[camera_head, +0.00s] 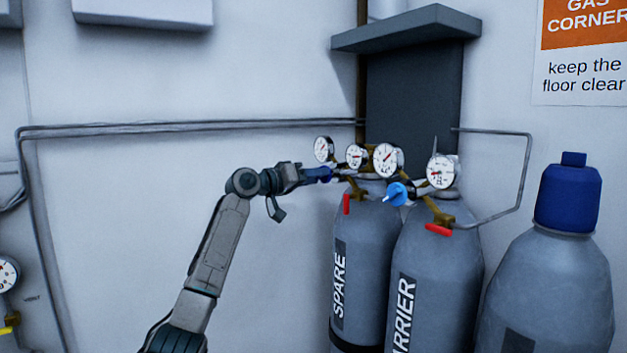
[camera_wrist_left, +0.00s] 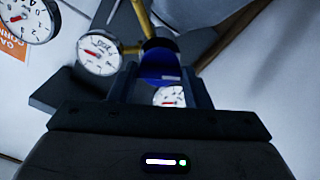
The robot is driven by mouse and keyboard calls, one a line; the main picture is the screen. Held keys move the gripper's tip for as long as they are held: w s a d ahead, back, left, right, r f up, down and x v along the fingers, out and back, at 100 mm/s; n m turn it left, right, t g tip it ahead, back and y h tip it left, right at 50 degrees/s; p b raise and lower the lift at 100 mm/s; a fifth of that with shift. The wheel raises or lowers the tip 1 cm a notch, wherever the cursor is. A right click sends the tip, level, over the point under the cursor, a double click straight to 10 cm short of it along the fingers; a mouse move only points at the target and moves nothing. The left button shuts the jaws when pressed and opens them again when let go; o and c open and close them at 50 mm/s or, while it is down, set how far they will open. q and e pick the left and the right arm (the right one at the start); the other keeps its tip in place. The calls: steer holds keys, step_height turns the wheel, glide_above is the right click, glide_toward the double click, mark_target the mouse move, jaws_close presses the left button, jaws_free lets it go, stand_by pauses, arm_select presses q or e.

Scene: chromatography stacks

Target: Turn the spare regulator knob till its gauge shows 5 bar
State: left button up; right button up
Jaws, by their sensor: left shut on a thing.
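The spare cylinder (camera_head: 358,270), grey and labelled SPARE, stands at the wall with a brass regulator and two round white gauges on top: one on the left (camera_head: 324,149) and one to its right (camera_head: 355,156). Their readings are too small to tell in the head view. My left gripper (camera_head: 318,174) is shut on the dark blue spare regulator knob (camera_wrist_left: 158,65), which sits between the fingers in the left wrist view. Gauges also show there at left (camera_wrist_left: 98,52) and between the fingers (camera_wrist_left: 170,97); their readings are unclear. My right gripper is in neither view.
The carrier cylinder (camera_head: 437,270) stands close on the right, with a light blue knob (camera_head: 397,193), two gauges and a red-handled valve (camera_head: 438,230). A blue-capped cylinder (camera_head: 548,280) stands further right. A dark shelf (camera_head: 410,28) overhangs behind.

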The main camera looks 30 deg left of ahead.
arm_select(q)
steer(key=shift+f, duration=0.2)
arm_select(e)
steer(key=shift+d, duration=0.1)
arm_select(q)
steer(key=o, duration=1)
steer(key=shift+r, duration=0.1)
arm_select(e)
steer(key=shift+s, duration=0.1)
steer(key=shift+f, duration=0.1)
arm_select(q)
steer(key=b+v, duration=0.4)
steer(key=v, duration=0.7)
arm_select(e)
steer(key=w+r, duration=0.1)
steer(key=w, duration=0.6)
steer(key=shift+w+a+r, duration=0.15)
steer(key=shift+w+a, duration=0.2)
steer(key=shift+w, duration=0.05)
arm_select(q)
steer(key=shift+w, duration=0.1)
